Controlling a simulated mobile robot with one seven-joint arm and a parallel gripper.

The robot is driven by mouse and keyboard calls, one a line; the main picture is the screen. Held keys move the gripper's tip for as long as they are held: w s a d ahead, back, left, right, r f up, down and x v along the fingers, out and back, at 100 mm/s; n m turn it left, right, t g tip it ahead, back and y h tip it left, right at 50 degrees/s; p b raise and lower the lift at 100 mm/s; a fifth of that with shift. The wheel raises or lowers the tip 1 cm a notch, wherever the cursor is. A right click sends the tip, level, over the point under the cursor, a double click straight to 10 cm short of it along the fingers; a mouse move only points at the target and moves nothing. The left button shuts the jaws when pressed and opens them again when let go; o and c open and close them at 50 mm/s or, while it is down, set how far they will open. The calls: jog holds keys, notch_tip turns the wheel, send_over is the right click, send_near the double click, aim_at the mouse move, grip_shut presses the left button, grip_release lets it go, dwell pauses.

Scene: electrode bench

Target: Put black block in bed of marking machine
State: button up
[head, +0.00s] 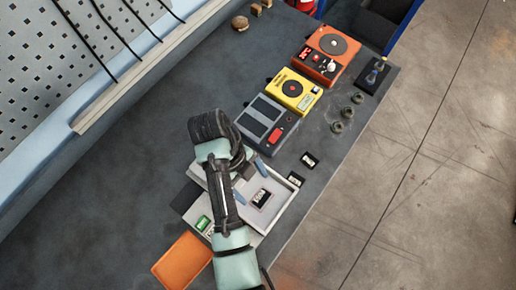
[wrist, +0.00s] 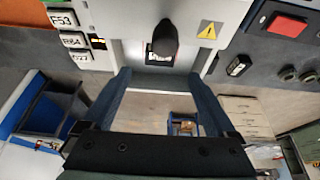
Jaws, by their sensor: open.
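A small black block (head: 310,160) with a pale label lies on the dark bench beside the grey unit. A second dark block (head: 295,179) lies at the edge of the white machine, which I take for the marking machine (head: 284,207). A dark, pale-labelled piece (head: 262,198) shows on that machine; I cannot tell whether it is a block in the bed. In the wrist view, a black pointed head (wrist: 165,40) partly hides a labelled piece on the white body. My gripper (head: 251,181) is open over the machine, with nothing seen between its fingers (wrist: 160,78).
A grey unit with a red button (head: 276,135), a yellow unit (head: 292,91) and an orange unit (head: 329,52) line the bench. Several dark rings (head: 337,127) lie near its right edge. An orange pad (head: 182,262) lies at the bottom. The bench's left side is clear.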

jog(key=p+v, duration=0.4)
jog(key=v, duration=0.1)
jog(key=shift+r, duration=0.2)
jog(key=w+a+r+n+t+y, duration=0.2)
jog(key=w+r+n+t, duration=0.35)
jog(key=w+r, duration=0.65)
jog(key=w+d+r+n+t+y, duration=0.1)
jog(key=w+r+n+t, duration=0.45)
jog(key=r, duration=0.75)
jog(key=w+d+r+n+t+y, duration=0.1)
jog(key=w+r+n+t, duration=0.45)
jog(key=r, duration=0.75)
jog(key=s+d+r+n+t, duration=0.25)
jog(key=r+t, duration=0.45)
jog(key=r, duration=1)
jog(key=s+d+r+n+t, duration=0.1)
jog(key=s+r+n+t, duration=0.5)
jog(key=s+r, duration=0.7)
notch_tip(320, 180, up, 2)
jog(key=shift+s+r+t, duration=0.1)
jog(key=shift+s+t, duration=0.25)
